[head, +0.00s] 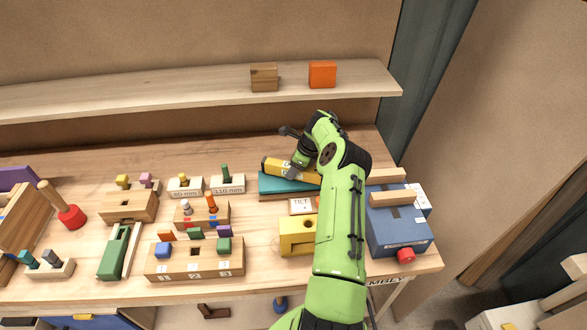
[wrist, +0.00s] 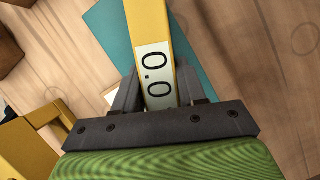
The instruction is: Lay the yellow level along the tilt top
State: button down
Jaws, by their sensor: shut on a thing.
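The yellow level (head: 272,166) is in my gripper (head: 292,170), directly over the teal tilt top (head: 268,185) in the head view. In the wrist view the level (wrist: 150,22) runs lengthwise between the two dark fingers of my gripper (wrist: 158,92), with a pale display reading 0.0 facing the camera. The teal surface (wrist: 112,35) shows on both sides of it. I cannot tell whether the level touches the top. My arm hides the right end of the top and of the level. A TILT label (head: 300,206) stands in front of it.
A yellow block (head: 296,238) stands in front of the tilt label. A blue box (head: 398,228) with a red knob is to the right. Wooden peg blocks (head: 195,263) fill the left and front. A shelf (head: 180,90) runs above the back of the bench.

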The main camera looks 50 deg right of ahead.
jog(key=shift+f+b, duration=0.35)
jog(key=shift+f, duration=0.1)
jog(key=c, duration=0.6)
grip_release()
jog(key=shift+o, duration=0.2)
jog(key=v, duration=1.5)
jog(key=shift+s+r, duration=0.2)
jog(key=shift+r, duration=0.15)
